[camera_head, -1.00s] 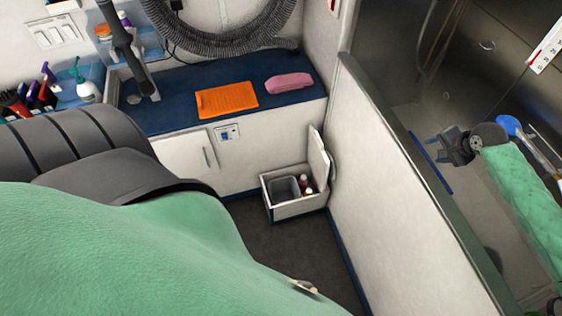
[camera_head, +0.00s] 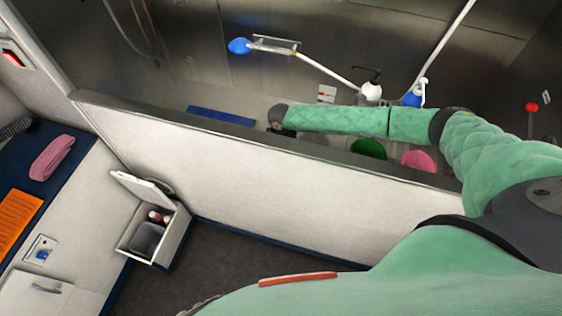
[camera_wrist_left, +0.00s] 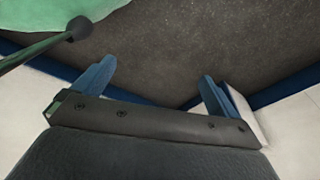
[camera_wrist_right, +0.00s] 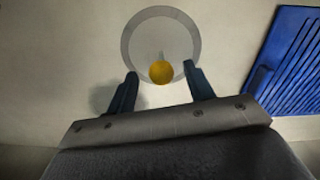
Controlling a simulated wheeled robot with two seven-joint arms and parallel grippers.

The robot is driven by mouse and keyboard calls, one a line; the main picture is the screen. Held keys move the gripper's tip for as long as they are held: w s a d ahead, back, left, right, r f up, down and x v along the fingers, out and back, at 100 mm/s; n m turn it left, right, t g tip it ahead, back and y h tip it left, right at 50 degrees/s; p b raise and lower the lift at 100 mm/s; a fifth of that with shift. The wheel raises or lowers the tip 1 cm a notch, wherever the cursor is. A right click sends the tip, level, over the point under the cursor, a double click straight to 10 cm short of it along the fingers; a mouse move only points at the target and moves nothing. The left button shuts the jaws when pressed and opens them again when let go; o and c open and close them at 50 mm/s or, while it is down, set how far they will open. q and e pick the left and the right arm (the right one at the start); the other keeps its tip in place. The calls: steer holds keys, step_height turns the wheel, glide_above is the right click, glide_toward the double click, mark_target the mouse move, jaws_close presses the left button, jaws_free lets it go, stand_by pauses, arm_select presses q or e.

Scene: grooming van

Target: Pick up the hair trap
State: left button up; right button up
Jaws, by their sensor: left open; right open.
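In the right wrist view a round grey ring with a golden knob at its middle, which looks like the hair trap (camera_wrist_right: 161,72), lies on the pale tub floor. My right gripper (camera_wrist_right: 160,69) is open above it, with the knob between the fingertips in the picture; I cannot tell whether they touch. In the head view my right arm reaches over the partition into the tub, and its gripper is mostly hidden by the wall. My left gripper (camera_wrist_left: 157,70) is open and empty above the dark floor; it is not visible in the head view.
A blue slatted mat (camera_wrist_right: 292,75) lies beside the ring. The partition (camera_head: 250,190) stands before the tub. An open-lidded box (camera_head: 170,240) stands left.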

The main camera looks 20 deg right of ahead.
step_height(320, 180, down, 3)
steer(key=shift+a+f+p, duration=0.1)
steer(key=shift+p, duration=0.8)
steer(key=shift+f, duration=0.55)
steer(key=c, duration=1.1)
arm_select(q)
steer(key=s+a+f, duration=0.1)
steer(key=s+f, duration=0.1)
steer(key=s, duration=0.1)
steer(key=shift+a+f, duration=0.3)
steer(key=shift+a, duration=0.1)
arm_select(e)
steer(key=shift+c, duration=0.2)
arm_select(q)
steer(key=shift+f, duration=0.1)
arm_select(e)
steer(key=shift+r, duration=0.1)
